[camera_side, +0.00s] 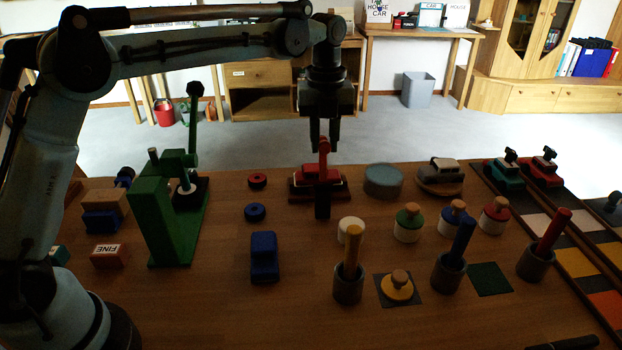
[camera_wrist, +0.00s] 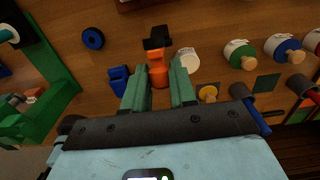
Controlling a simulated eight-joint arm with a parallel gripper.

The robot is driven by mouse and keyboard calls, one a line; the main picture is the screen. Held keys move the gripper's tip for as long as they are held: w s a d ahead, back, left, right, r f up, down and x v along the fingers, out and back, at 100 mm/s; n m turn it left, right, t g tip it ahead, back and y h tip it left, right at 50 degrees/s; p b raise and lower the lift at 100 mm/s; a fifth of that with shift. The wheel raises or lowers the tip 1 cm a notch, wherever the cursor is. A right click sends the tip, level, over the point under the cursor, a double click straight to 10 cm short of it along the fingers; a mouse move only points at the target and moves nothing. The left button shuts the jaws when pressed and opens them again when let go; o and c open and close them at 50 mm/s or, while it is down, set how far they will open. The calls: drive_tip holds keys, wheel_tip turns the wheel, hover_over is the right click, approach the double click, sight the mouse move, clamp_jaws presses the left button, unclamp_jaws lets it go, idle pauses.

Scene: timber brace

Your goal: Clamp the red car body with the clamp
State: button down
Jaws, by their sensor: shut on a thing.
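My gripper (camera_side: 324,143) points straight down over the middle of the table, its fingers shut on a red upright part (camera_side: 323,158). In the wrist view the fingers (camera_wrist: 158,85) stand on both sides of this orange-red part (camera_wrist: 158,68), which has a black piece (camera_wrist: 157,42) at its far end. The part rises from a low red piece (camera_side: 312,174) on a dark base; a dark block (camera_side: 322,208) stands in front. I cannot tell clearly which of these is car body and which is clamp. A green clamp-like stand (camera_side: 168,210) with a raised lever is at left.
A blue block (camera_side: 264,257) and red and blue rings (camera_side: 257,180) lie left of my gripper. Several knobbed pots (camera_side: 408,222) and upright pegs in holders (camera_side: 348,270) stand to the right. A grey round tin (camera_side: 384,181) is close by on the right.

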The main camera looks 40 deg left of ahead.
drive_tip(key=shift+w+a+f, duration=0.15)
drive_tip(key=shift+w+a, duration=0.85)
drive_tip(key=shift+a, duration=0.05)
drive_tip(key=w+a+f, duration=0.2)
drive_tip(key=w+a, duration=0.1)
drive_tip(key=shift+w+a+f, duration=0.15)
drive_tip(key=shift+f, duration=0.1)
drive_tip(key=shift+w+a+f, duration=0.25)
drive_tip(key=shift+w+f, duration=0.05)
drive_tip(key=shift+f, duration=0.2)
drive_tip(key=c, duration=0.9)
unclamp_jaws()
